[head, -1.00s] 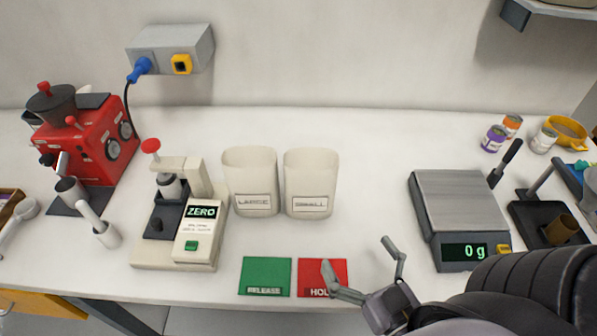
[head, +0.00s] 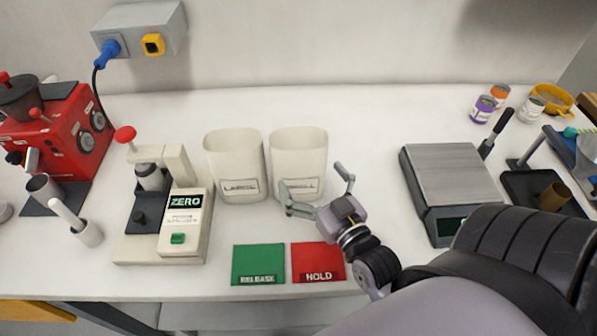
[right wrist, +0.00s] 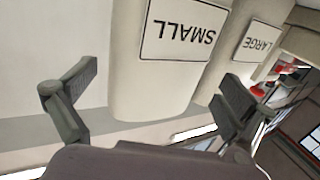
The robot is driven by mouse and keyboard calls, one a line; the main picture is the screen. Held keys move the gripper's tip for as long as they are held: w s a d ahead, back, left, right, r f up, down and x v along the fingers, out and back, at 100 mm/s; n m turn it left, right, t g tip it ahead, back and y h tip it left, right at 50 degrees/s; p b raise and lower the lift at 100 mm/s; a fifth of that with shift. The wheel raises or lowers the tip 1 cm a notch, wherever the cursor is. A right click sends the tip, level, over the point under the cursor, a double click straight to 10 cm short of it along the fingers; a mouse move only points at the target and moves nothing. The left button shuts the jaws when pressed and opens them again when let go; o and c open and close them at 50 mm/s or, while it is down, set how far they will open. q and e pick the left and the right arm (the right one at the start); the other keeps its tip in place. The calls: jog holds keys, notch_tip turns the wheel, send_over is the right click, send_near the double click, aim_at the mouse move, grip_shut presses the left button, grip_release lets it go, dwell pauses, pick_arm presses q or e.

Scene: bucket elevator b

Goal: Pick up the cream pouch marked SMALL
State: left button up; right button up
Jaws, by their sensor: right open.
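The cream pouch marked SMALL (head: 299,150) stands upright on the counter, its lower front partly covered by my gripper in the head view. The cream pouch marked LARGE (head: 235,160) stands just to its left. My right gripper (head: 315,190) is open and empty in front of the SMALL pouch. In the right wrist view the SMALL pouch (right wrist: 165,85) is close ahead, between and beyond the open fingers (right wrist: 155,95), with its label upside down. The LARGE pouch (right wrist: 228,60) is to its right there. My left gripper is not in view.
A green RELEASE card (head: 258,262) and a red HOLD card (head: 318,260) lie at the front edge. A cream ZERO device (head: 185,225) stands left of the pouches, a scale (head: 450,180) to the right. Counter between SMALL pouch and scale is clear.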

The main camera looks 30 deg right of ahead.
jog(key=shift+w+f, duration=0.1)
jog(key=shift+w, duration=0.15)
jog(key=w, duration=0.1)
jog(key=w+b, duration=0.1)
jog(key=w, duration=0.1)
jog(key=w+b, duration=0.1)
jog(key=shift+w+d+f, duration=0.25)
jog(key=shift+w, duration=0.15)
jog(key=c, duration=0.9)
jog(key=shift+r, duration=0.1)
